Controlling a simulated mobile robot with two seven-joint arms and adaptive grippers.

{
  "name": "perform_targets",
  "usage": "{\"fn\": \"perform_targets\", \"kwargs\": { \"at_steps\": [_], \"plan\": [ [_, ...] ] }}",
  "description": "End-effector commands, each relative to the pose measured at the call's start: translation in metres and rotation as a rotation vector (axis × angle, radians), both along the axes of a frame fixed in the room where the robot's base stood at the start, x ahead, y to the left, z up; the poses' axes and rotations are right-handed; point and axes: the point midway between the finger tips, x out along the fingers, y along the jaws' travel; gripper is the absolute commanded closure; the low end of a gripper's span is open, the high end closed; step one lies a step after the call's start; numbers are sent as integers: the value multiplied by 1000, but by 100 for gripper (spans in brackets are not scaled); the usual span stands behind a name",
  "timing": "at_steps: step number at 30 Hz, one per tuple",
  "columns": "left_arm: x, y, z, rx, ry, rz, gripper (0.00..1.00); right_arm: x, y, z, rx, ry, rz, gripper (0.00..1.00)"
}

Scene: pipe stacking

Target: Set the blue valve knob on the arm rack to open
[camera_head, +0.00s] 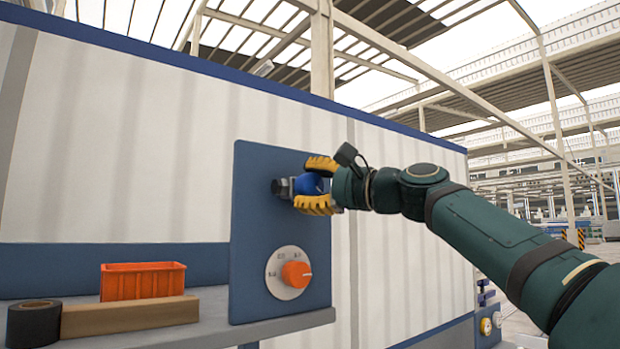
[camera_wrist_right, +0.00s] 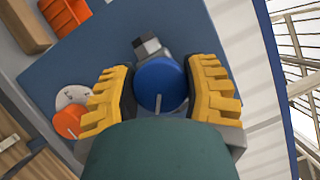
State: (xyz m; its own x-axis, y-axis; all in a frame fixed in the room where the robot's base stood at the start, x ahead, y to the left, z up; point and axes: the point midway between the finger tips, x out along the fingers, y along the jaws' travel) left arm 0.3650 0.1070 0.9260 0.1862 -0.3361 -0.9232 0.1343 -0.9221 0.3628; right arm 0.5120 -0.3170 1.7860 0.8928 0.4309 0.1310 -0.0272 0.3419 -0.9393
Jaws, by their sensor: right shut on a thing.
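The blue valve knob (camera_head: 308,184) sits on a grey metal stem on the upper part of a blue upright panel (camera_head: 262,215). My right gripper (camera_head: 318,186) has its yellow fingers shut around the knob, one above and one below. In the right wrist view the round blue knob (camera_wrist_right: 161,84) lies between the two yellow fingers (camera_wrist_right: 160,90), and a pale line shows on its face. I cannot tell from this whether the valve is open or closed. My left gripper is not in view.
An orange dial (camera_head: 296,274) on a white plate is below the knob on the same panel. An orange bin (camera_head: 142,281), a brown block (camera_head: 130,315) and a dark tape roll (camera_head: 34,322) are on the grey shelf (camera_head: 222,318) at left. A white wall stands behind.

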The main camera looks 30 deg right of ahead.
Motion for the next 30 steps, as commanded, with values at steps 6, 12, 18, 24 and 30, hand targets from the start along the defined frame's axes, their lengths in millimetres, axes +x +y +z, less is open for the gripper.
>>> {"fn": "perform_targets", "kwargs": {
  "at_steps": [6,12,18,24,30],
  "plan": [
    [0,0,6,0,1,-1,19,0,1,1,-203,-18,0,87],
    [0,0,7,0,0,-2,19,0,1,-1,-372,-32,0,87],
    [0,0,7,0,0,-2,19,0,0,-2,-502,-41,0,87],
    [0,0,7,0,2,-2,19,0,1,-2,-582,-47,1,87],
    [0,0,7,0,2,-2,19,0,0,-2,-620,-50,0,87]
  ]
}}
